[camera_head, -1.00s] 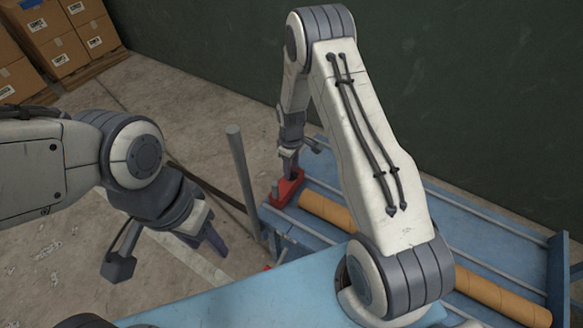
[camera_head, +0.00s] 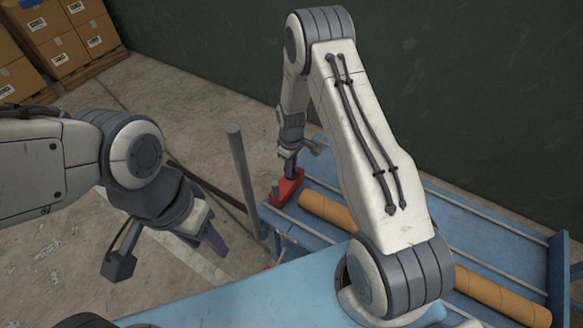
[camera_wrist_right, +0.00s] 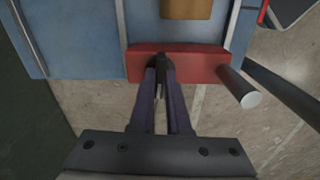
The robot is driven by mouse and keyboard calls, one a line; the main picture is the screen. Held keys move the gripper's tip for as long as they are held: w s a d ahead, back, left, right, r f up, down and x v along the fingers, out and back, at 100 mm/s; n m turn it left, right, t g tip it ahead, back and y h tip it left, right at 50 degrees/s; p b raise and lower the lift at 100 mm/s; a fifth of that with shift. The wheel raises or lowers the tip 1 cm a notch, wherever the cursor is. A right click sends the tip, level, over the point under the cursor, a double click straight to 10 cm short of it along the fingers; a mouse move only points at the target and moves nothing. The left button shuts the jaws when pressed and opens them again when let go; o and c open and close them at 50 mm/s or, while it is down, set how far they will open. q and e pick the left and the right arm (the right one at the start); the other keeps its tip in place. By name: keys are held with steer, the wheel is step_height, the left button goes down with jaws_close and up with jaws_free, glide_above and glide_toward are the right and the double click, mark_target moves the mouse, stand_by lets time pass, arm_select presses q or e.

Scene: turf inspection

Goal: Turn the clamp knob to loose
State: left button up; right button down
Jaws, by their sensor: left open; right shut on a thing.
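The red clamp block (camera_head: 287,187) sits at the left end of the blue bench, and it also shows in the right wrist view (camera_wrist_right: 198,66). The dark clamp knob (camera_wrist_right: 161,70) is on the clamp's near side in the right wrist view, mostly covered by my fingers. My right gripper (camera_wrist_right: 160,84) is shut on the knob; in the head view it reaches down to the clamp (camera_head: 291,172). The knob's setting cannot be read. My left gripper (camera_head: 214,240) is open and empty, over the floor left of the bench.
The blue bench (camera_head: 340,185) carries an orange-brown roll (camera_head: 328,210) between metal rails. A grey upright post (camera_head: 241,175) stands left of the clamp. Boxes (camera_head: 60,45) are stacked on a pallet at the back left. A dark green wall (camera_head: 460,90) rises behind the bench.

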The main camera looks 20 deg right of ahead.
steer(key=m, duration=0.5)
steer(key=shift+m, duration=0.4)
steer(key=m, duration=0.5)
steer(key=shift+w+b, duration=0.1)
steer(key=shift+b, duration=0.25)
steer(key=m, duration=0.6)
steer(key=shift+r+m, duration=0.1)
steer(key=shift+m, duration=0.3)
steer(key=m, duration=0.5)
steer(key=shift+w+m, duration=0.1)
steer(key=shift+m, duration=0.2)
steer(key=c, duration=0.9)
jaws_free()
